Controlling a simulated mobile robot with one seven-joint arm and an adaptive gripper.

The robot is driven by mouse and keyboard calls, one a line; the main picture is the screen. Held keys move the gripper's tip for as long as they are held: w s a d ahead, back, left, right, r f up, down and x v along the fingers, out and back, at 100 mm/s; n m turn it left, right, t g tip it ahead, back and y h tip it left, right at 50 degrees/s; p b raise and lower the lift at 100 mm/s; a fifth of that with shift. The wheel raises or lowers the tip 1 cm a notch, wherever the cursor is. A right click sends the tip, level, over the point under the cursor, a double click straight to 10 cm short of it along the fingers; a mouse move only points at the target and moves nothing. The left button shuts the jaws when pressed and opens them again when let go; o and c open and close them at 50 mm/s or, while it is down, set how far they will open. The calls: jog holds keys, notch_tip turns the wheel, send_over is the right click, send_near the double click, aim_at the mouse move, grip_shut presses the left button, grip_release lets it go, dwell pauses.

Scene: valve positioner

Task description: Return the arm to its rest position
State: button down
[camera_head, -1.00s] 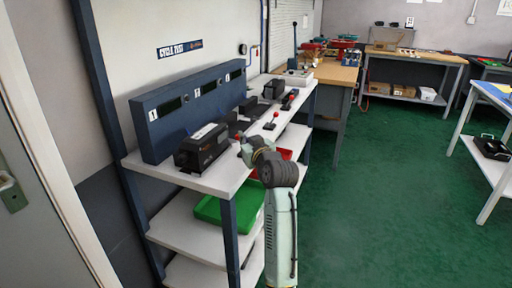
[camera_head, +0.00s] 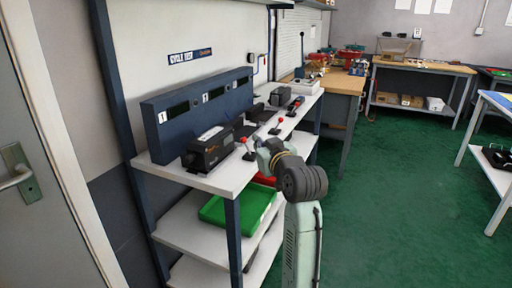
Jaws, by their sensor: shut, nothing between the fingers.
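My gripper (camera_head: 265,150) is shut and empty at the front edge of the white bench top (camera_head: 232,178). My arm rises from the lower middle of the picture and bends left toward the bench. A black positioner box (camera_head: 208,150) sits on the bench to the left of the gripper. A red-knobbed lever (camera_head: 244,142) stands between that box and the gripper, with a small gap showing to the fingers. The fingertips are small and partly hidden by the wrist.
A blue panel (camera_head: 160,142) with dark displays stands behind the box. Another red-knobbed lever (camera_head: 279,121) is farther along. The green floor (camera_head: 400,190) to the right is open.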

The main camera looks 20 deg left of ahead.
jog(key=shift+s+d+r, duration=0.2)
jog(key=shift+s+d, duration=0.1)
jog(key=shift+s, duration=0.1)
